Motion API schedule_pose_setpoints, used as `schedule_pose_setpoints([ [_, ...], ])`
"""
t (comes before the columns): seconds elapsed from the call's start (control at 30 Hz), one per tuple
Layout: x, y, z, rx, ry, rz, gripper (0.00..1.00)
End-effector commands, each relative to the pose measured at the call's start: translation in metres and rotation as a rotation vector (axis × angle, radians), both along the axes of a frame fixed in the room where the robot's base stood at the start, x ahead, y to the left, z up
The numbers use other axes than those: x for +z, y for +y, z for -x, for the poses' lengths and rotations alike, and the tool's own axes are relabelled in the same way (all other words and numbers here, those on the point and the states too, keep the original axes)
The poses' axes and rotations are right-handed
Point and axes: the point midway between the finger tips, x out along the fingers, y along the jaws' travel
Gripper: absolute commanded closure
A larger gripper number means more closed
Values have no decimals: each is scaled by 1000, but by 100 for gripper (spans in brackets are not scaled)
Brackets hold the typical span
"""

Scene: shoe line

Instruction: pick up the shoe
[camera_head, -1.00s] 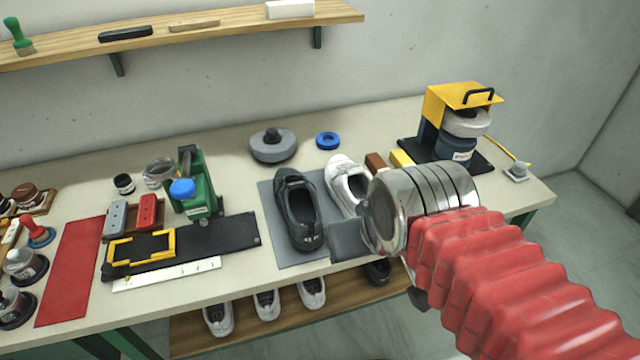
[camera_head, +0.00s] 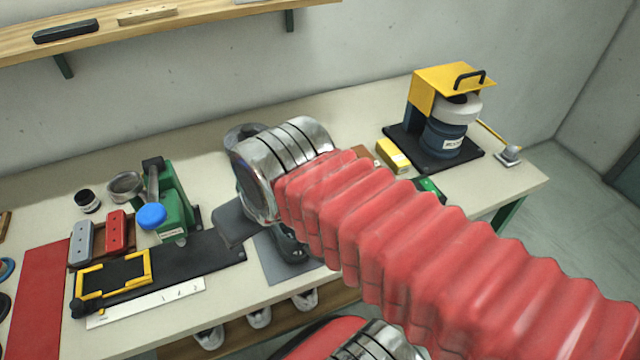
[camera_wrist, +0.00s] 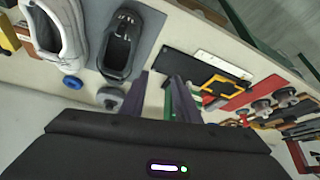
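In the head view my arm hides most of the dark shoe (camera_head: 290,248), the mat (camera_head: 272,264) shows in part, and the white shoe is hidden. My gripper (camera_wrist: 160,95) is open and empty, its two fingers apart above the bench. In the wrist view the dark shoe lies just left of and above the fingertips, apart from them. In the head view one finger of my gripper (camera_head: 234,222) shows, left of the shoe.
A green press (camera_head: 175,205) with a blue knob stands left of my gripper, beside a black plate with a yellow frame (camera_head: 113,277). A yellow machine (camera_head: 445,110) stands at the back right. A wall shelf (camera_head: 150,24) runs above the bench (camera_head: 330,125).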

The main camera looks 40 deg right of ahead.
Motion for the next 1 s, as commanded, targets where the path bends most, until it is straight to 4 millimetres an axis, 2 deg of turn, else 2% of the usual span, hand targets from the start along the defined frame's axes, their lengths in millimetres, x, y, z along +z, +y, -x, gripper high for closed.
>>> schedule_pose_setpoints([
  [0.57, 2, -6, -3, -10, 15, 5, 71],
  [0.77, 8, -28, -16, -46, 89, 24, 71],
  [1.0, 13, -84, -34, -110, 226, 36, 71],
])
